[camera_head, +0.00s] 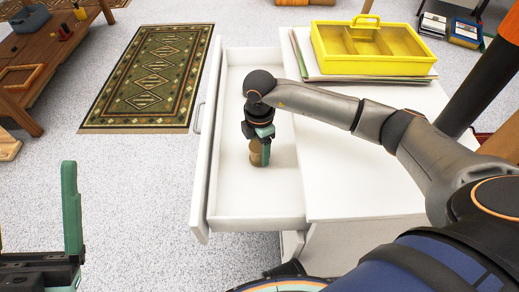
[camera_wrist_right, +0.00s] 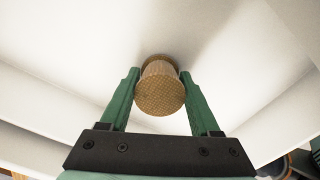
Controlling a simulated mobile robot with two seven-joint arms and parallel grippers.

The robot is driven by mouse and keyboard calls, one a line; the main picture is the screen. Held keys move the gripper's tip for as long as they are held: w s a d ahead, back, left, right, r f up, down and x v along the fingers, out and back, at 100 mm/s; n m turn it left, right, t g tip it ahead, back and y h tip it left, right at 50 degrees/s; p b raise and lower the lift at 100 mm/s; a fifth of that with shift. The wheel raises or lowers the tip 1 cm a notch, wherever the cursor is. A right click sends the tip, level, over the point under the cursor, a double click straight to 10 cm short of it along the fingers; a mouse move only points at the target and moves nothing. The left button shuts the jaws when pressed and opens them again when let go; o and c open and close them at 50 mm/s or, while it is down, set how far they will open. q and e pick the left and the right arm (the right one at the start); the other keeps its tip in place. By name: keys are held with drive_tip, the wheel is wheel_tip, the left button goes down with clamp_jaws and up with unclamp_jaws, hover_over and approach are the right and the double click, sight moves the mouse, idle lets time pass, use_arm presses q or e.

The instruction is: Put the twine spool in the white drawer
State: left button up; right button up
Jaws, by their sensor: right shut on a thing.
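The twine spool (camera_head: 256,154) is small, brown and round-ended. It is inside the open white drawer (camera_head: 230,190), near the drawer's middle. My right gripper (camera_head: 264,155) reaches down into the drawer and is shut on the spool. In the right wrist view the spool (camera_wrist_right: 161,90) sits between the two green fingers (camera_wrist_right: 160,92), with the white drawer floor behind it. I cannot tell whether the spool touches the floor. My left gripper (camera_head: 35,235) is at the lower left edge, with one green finger upright and the rest cut off.
A white cabinet top (camera_head: 350,180) lies right of the drawer, under my right arm. A yellow divided caddy (camera_head: 375,50) stands on flat sheets at its back. A patterned rug (camera_head: 155,75) and a wooden table (camera_head: 50,50) are to the left. The drawer is otherwise empty.

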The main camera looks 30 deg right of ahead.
sight(259, 145)
drive_tip(key=shift+f, duration=0.1)
drive_tip(key=o, duration=1.4)
wheel_tip(259, 145, up, 11)
drive_tip(key=p, duration=0.4)
drive_tip(key=shift+r, duration=0.2)
use_arm(q)
drive_tip(key=shift+m, duration=0.4)
drive_tip(key=shift+a+r, duration=0.2)
drive_tip(key=shift+r, duration=1.85)
use_arm(e)
drive_tip(key=shift+r, duration=0.45)
